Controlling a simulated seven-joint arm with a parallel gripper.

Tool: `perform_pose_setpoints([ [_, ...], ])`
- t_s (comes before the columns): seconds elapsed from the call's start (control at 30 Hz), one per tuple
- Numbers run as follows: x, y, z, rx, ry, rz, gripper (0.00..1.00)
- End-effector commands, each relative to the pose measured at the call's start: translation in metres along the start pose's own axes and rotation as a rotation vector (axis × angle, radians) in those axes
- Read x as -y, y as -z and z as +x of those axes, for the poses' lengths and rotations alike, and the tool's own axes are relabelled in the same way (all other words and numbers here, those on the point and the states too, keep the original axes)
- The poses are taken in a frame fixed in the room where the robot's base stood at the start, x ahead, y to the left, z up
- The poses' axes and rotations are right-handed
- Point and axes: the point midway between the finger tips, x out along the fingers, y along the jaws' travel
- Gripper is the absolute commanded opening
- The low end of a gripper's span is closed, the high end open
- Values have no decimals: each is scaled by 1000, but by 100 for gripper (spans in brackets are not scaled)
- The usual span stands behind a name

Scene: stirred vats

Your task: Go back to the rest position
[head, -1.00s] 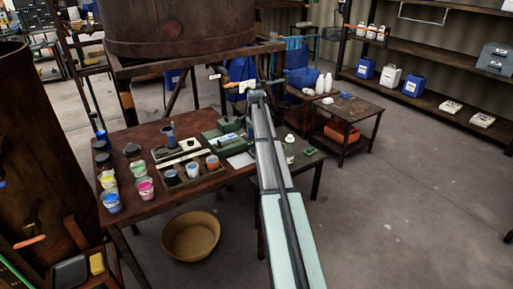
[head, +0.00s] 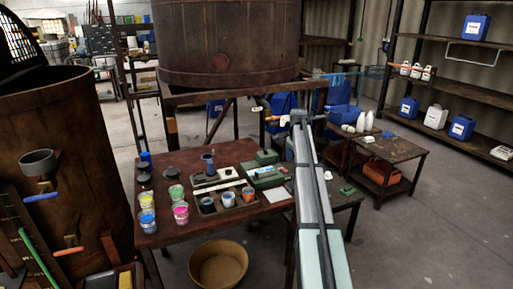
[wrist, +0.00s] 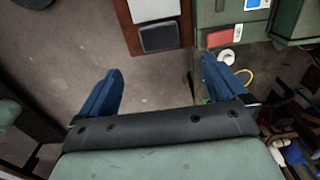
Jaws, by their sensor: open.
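My gripper (wrist: 162,65) is open in the wrist view, its two blue fingers spread wide with nothing between them. Grey floor (wrist: 95,45) shows behind and between the fingers. My arm reaches up from the bottom of the head view, over the right side of the brown work table (head: 180,235). The gripper fingers cannot be made out in the head view. No held object shows in either view.
The table carries paint cups (head: 181,212), a tray of cups (head: 228,206) and a green device (head: 265,176). A large vat (head: 228,45) stands behind; another vat (head: 95,130) is at left. A tan basin (head: 218,265) is below.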

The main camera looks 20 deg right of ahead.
Motion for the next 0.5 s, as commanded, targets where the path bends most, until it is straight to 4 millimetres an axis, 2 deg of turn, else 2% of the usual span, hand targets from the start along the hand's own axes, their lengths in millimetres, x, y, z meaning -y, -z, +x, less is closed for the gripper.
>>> perform_pose_setpoints([
  [0.13,-1,2,0,-1,-2,1,99],
  [0.23,-11,13,1,-6,-16,9,99],
  [0.37,-38,44,4,-21,-60,27,99],
  [0.5,-78,80,13,-36,-128,43,99],
])
